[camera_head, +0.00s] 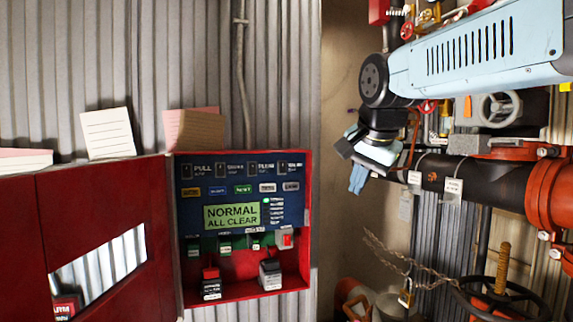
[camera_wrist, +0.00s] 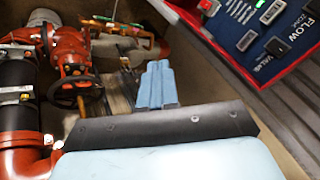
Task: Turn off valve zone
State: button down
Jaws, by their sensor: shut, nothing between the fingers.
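The red alarm panel (camera_head: 240,268) hangs open on the corrugated wall, with a blue face and a green display reading NORMAL ALL CLEAR (camera_head: 232,217). A row of labelled black switches runs along its top; the rightmost switch (camera_head: 299,168) has a label that looks like VALVE, too small to read surely. In the wrist view part of the panel shows at the upper right, with FLOW lettering and a switch (camera_wrist: 272,12). My gripper (camera_head: 357,182) is shut and empty, to the right of the panel and apart from it. Its blue fingers also show in the wrist view (camera_wrist: 156,85).
The panel's red door (camera_head: 105,205) stands open at left. Dark and red pipes (camera_head: 470,185) and a white handwheel (camera_head: 499,110) are at right, below my arm. A chain with a padlock (camera_head: 405,292) hangs near a black handwheel (camera_head: 510,295). Paper cards (camera_head: 108,133) stand above the door.

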jog(key=w+a+r+m+y, duration=0.1)
jog(key=w+a+r+m, duration=0.5)
jog(key=w+a+r, duration=0.4)
jog(key=shift+w+a+r+m+t, duration=0.2)
jog(key=shift+a+r+m+t, duration=0.1)
jog(key=shift+a+m+t, duration=0.15)
send_near(285, 173)
notch_tip(285, 173, down, 4)
jog(key=w, duration=0.2)
jog(key=shift+w+a+f, duration=0.2)
jog(key=shift+w+a, duration=0.1)
jog(key=shift+a, duration=0.1)
jog(key=shift+w+a+f, duration=0.15)
jog(key=shift+w+f, duration=0.05)
jog(key=shift+w, duration=0.5)
